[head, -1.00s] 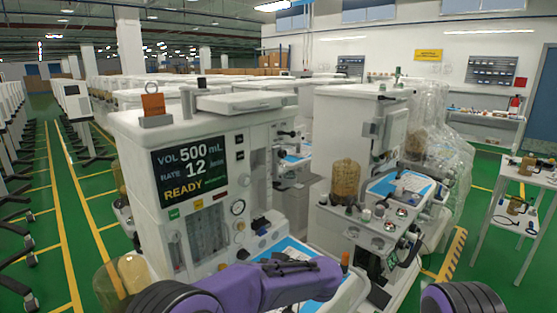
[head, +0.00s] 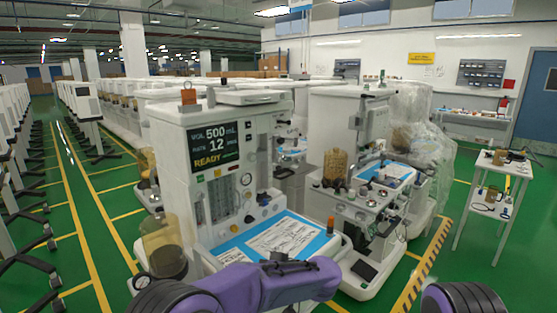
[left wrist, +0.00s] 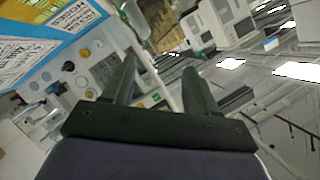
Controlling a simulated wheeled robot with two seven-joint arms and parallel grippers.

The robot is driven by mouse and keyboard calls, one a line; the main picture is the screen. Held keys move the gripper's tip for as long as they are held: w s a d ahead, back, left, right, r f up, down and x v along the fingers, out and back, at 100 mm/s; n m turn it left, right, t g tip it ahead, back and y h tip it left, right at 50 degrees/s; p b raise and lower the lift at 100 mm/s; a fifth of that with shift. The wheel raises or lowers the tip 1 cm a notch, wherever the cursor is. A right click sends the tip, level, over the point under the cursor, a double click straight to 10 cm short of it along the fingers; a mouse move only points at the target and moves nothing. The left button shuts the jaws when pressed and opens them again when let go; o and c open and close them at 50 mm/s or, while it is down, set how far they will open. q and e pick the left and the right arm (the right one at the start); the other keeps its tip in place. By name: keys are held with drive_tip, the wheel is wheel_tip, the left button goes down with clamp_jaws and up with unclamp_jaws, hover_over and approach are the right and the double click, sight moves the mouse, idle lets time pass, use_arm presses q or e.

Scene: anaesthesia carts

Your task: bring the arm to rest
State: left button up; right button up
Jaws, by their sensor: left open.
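My left arm (head: 265,286), purple with dark joints, reaches in low across the front of the head view, bent and pointing right. Its gripper cannot be made out there. In the left wrist view my left gripper (left wrist: 160,65) has its two dark fingers spread with nothing between them. Beyond the fingers is a tilted view of a cart panel with dials and a screen (left wrist: 105,68). Only a dark joint of my right arm (head: 463,300) shows at the bottom right of the head view; my right gripper is out of view.
An anaesthesia cart (head: 172,160) stands ahead, its blue-matted worktop (head: 228,247) with papers just beyond my left arm. A second cart (head: 335,115) stands right. A small white table (head: 482,172) is far right.

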use_arm(q)
wheel_tip(320, 180, down, 14)
drive_tip(key=a+f+n+t+h+b, duration=0.1)
drive_tip(key=a+n+t+h+b, duration=0.15)
drive_tip(key=t+h, duration=0.35)
drive_tip(key=s+a+f+h+b, duration=0.1)
drive_tip(key=s+a+f, duration=0.2)
drive_tip(key=s+f, duration=0.15)
drive_tip(key=s+a+f+h, duration=0.2)
drive_tip(key=s+a+f, duration=0.1)
drive_tip(key=f, duration=0.3)
drive_tip(key=s+a+f+g+b, duration=0.2)
drive_tip(key=s+a+f+g, duration=0.1)
drive_tip(key=s, duration=0.7)
drive_tip(key=s+a+f+g+b, duration=0.2)
drive_tip(key=s+a+f, duration=0.4)
drive_tip(key=s, duration=0.5)
drive_tip(key=s+a+f+g+b, duration=0.2)
drive_tip(key=s+a+f+g, duration=0.2)
drive_tip(key=s, duration=0.6)
drive_tip(key=shift+s+a+f+n+g, duration=0.35)
drive_tip(key=shift+a+f, duration=0.2)
drive_tip(key=shift+a, duration=0.35)
use_arm(e)
wheel_tip(320, 180, down, 10)
drive_tip(key=w, duration=0.1)
drive_tip(key=shift+f, duration=0.1)
